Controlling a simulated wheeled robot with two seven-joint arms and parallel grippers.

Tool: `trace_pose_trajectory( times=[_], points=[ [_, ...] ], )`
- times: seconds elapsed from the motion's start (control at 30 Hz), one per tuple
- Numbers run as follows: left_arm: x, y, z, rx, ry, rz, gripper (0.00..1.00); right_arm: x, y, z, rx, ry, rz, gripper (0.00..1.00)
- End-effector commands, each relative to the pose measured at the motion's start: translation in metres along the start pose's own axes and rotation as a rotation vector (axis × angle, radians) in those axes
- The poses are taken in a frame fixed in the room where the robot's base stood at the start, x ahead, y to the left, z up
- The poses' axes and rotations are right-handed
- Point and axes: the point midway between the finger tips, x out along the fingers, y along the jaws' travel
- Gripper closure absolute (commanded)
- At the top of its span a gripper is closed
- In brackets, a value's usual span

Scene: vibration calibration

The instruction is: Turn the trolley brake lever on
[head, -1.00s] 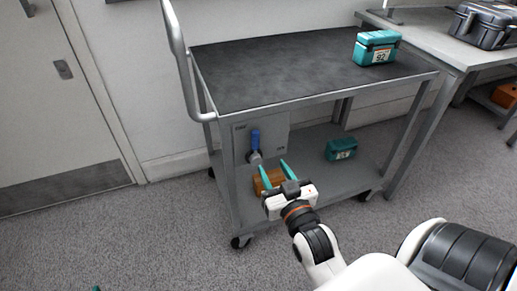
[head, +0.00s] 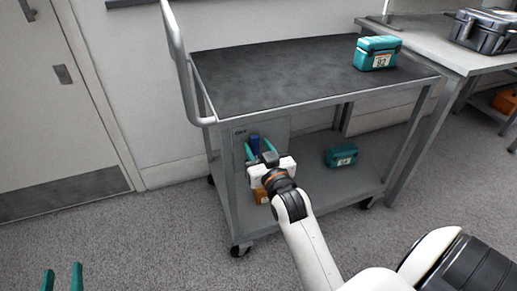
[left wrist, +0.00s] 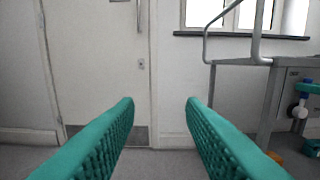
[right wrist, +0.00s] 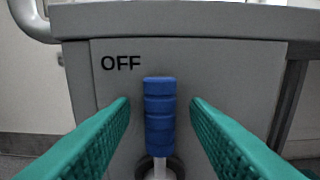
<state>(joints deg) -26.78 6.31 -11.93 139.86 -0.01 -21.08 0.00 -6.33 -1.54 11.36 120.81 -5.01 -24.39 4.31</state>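The trolley (head: 300,110) has a grey panel (right wrist: 110,85) on its near side. On the panel is the brake lever, with a blue grip (right wrist: 160,115) pointing upright beside the printed word OFF. The lever also shows in the head view (head: 254,140), partly hidden by my right gripper. My right gripper (head: 258,152) is open, with its teal fingers on either side of the blue grip and gaps visible on both sides in the right wrist view. My left gripper (left wrist: 160,105) is open and empty, low at the left of the head view (head: 61,274).
A teal case (head: 376,53) stands on the trolley's top; another teal case (head: 341,156) and an orange box (head: 262,196) are on the lower shelf. A table (head: 440,50) with a dark case (head: 485,28) is at right. The floor at left is clear.

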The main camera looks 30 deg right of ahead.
Motion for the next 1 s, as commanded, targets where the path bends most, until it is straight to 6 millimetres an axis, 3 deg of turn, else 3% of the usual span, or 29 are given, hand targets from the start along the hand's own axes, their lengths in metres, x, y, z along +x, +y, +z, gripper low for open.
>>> trace_pose_trajectory(
  times=[0.03, 0.23, 0.57, 0.83, 1.0],
  points=[
    [0.0, 0.0, 0.0, 0.0, 0.0, 0.0, 0.64, 0.0, 0.0, 0.0, 0.0, 0.0, 0.0, 0.66],
    [0.0, 0.0, 0.0, 0.0, 0.001, 0.0, 0.64, 0.0, 0.0, 0.0, 0.0, 0.0, 0.0, 0.99],
    [0.0, 0.0, -0.002, 0.0, 0.023, 0.001, 0.64, 0.0, -0.001, 0.001, 0.009, 0.0, 0.0, 1.0],
    [-0.015, 0.008, -0.041, 0.004, 0.298, 0.019, 0.64, 0.0, -0.007, 0.002, 0.087, 0.002, -0.001, 1.0],
    [-0.046, 0.015, -0.08, 0.003, 0.6, 0.037, 0.64, 0.0, -0.015, 0.002, 0.181, 0.003, -0.001, 1.0]
  ],
)
